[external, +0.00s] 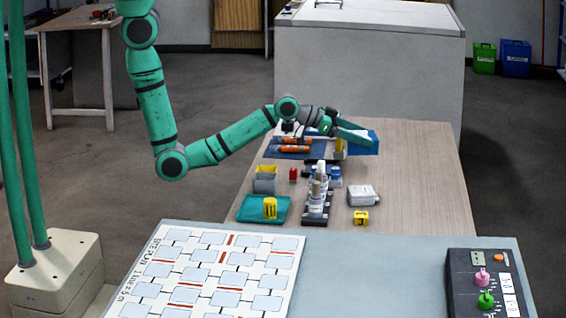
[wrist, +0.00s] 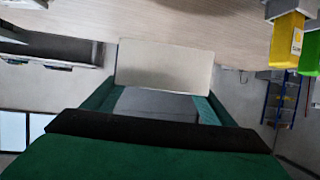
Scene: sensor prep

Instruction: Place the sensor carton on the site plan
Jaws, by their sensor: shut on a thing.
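My gripper (external: 358,134) is stretched out over the far end of the wooden table. In the wrist view its green fingers (wrist: 160,85) are shut on a pale box with a grey near face, which I take to be the sensor carton (wrist: 165,65). The site plan (external: 215,265) is a white board with a printed grid, lying flat at the front left on the pale grey surface, well away from my gripper.
Bottles in a dark rack (external: 318,190), a white container (external: 363,195) and a teal mat (external: 250,213) with a yellow item stand between. A dark control box (external: 478,285) is front right. The grey surface between board and box is clear.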

